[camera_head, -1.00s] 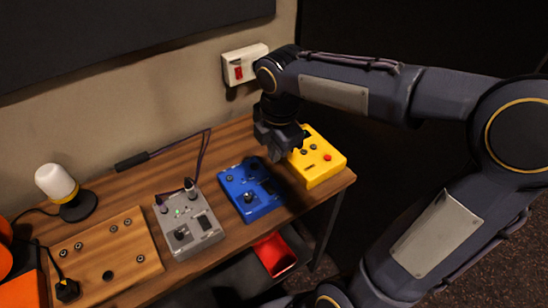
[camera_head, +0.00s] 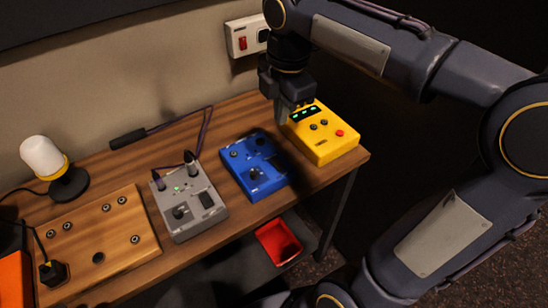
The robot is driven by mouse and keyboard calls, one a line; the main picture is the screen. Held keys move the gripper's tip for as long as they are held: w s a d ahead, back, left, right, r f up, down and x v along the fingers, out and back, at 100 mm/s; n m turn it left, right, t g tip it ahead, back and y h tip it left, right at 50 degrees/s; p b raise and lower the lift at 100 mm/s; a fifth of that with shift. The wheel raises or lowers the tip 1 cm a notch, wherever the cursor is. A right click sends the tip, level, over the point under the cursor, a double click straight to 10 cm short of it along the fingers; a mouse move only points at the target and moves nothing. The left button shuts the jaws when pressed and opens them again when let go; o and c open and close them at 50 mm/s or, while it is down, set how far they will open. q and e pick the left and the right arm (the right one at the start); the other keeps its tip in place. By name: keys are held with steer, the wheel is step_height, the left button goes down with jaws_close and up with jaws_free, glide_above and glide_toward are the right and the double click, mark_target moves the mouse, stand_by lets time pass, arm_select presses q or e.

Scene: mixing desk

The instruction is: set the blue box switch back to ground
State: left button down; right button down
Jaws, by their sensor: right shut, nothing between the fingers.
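The blue box (camera_head: 252,180) lies on the wooden desk between the grey box and the yellow box. It has a jack at its upper left, a dark knob (camera_head: 255,174) near its front and small dark parts near its back and right edges; I cannot tell which way its switch is set. My right gripper (camera_head: 283,114) is shut and empty, pointing down above the desk between the blue box's back right corner and the yellow box. It is apart from the blue box. My left gripper is not in view.
The yellow box (camera_head: 328,142) stands right beside my right gripper. The grey box (camera_head: 189,215) with two plugs stands left of the blue box. A wooden jack board (camera_head: 120,240), a lamp (camera_head: 42,157) and a cable are further left. A red bin (camera_head: 278,243) is below the desk.

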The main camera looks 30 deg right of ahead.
mark_target(279, 165)
steer(key=f, duration=0.4)
steer(key=w+f+b, duration=0.1)
steer(key=f, duration=0.8)
steer(key=shift+w+f, duration=0.35)
steer(key=shift+f, duration=0.05)
steer(key=shift+a+f, duration=0.1)
steer(key=shift+f, duration=0.2)
steer(key=shift+s, duration=0.15)
steer(key=shift+s, duration=0.65)
